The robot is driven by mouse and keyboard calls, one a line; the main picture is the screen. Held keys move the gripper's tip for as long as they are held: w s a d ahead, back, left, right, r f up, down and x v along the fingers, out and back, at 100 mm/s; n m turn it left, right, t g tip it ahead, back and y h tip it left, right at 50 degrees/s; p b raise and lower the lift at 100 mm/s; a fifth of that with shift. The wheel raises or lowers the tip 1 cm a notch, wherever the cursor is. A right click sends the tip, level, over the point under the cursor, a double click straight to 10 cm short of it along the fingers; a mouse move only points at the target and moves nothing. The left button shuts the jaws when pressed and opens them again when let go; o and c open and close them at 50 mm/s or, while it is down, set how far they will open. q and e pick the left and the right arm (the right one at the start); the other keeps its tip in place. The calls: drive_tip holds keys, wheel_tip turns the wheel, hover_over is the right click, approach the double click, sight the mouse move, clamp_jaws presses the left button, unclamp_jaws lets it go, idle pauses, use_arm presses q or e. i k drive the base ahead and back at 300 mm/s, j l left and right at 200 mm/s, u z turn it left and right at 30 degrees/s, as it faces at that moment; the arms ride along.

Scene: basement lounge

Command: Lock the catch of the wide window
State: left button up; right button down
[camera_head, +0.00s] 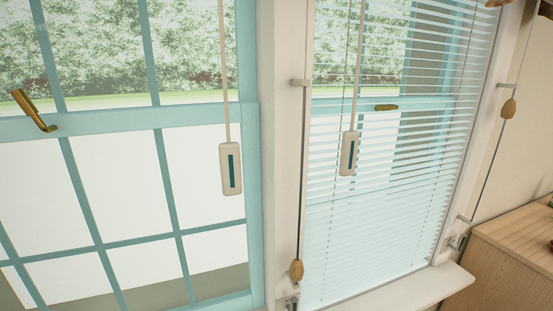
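The left window, which looks the wider and is cut off by the picture's edge, has a pale teal frame (160,117). Its brass catch (36,111) is on the middle rail at the far left, with its lever sticking up and to the left from the rail. The right window behind blinds has another brass catch (386,108), lying flat along its middle rail. Neither of my grippers is in view.
Two hanging pulls with dark stripes, the left pull (231,169) and the right pull (349,153), hang before the windows. Wooden cord knobs hang at the post (297,271) and right wall (509,108). A wooden cabinet (510,240) stands lower right, beside the white sill (420,288).

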sight(25, 104)
drive_tip(key=j+u, duration=0.1)
drive_tip(key=u, duration=0.3)
drive_tip(key=j+u, duration=0.1)
drive_tip(key=u, duration=0.3)
drive_tip(key=j+u, duration=0.15)
drive_tip(key=u, duration=0.3)
drive_tip(key=k, duration=0.05)
